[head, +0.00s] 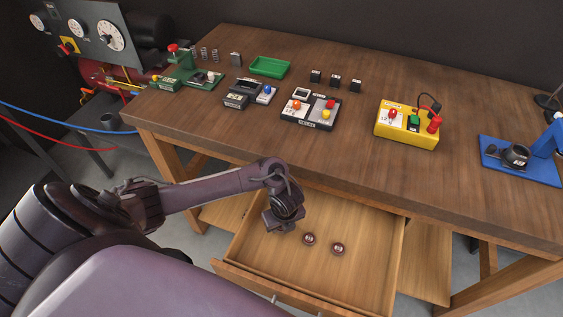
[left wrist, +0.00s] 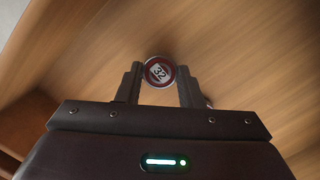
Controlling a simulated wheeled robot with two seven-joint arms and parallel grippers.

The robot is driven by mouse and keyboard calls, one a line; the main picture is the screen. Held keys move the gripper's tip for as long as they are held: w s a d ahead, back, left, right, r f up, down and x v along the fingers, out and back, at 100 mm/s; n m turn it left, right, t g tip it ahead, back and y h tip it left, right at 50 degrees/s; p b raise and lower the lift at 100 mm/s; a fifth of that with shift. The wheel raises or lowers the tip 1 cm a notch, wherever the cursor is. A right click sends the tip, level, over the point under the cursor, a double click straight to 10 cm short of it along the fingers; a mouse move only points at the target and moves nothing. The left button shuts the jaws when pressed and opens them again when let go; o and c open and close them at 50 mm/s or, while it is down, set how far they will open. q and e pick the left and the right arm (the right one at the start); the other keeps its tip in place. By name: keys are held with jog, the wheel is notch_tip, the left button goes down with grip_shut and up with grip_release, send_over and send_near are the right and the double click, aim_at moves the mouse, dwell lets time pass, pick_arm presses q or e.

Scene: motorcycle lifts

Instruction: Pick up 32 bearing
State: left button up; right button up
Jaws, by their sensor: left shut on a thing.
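The 32 bearing (left wrist: 159,71) is a small round disc with a dark red rim and a white label reading 32. In the left wrist view it sits between the two fingertips of my left gripper (left wrist: 160,84), which is shut on it. In the head view my left gripper (head: 281,219) points down into the open drawer (head: 345,280), over its left part, and hides the bearing. I cannot tell whether the bearing still touches the drawer floor. My right gripper is in neither view.
Two more dark red bearings, one (head: 309,239) and another (head: 338,248), lie in the drawer right of my gripper. The wooden table (head: 340,160) above holds a green tray (head: 270,67), a yellow box (head: 406,126), a blue-based fixture (head: 520,180) and several small devices.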

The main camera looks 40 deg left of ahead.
pick_arm(q)
notch_tip(320, 180, up, 7)
jog(key=shift+w+r+p, duration=0.1)
jog(key=shift+w+p, duration=0.05)
jog(key=shift+p, duration=0.9)
notch_tip(320, 180, up, 11)
jog(key=p, duration=0.8)
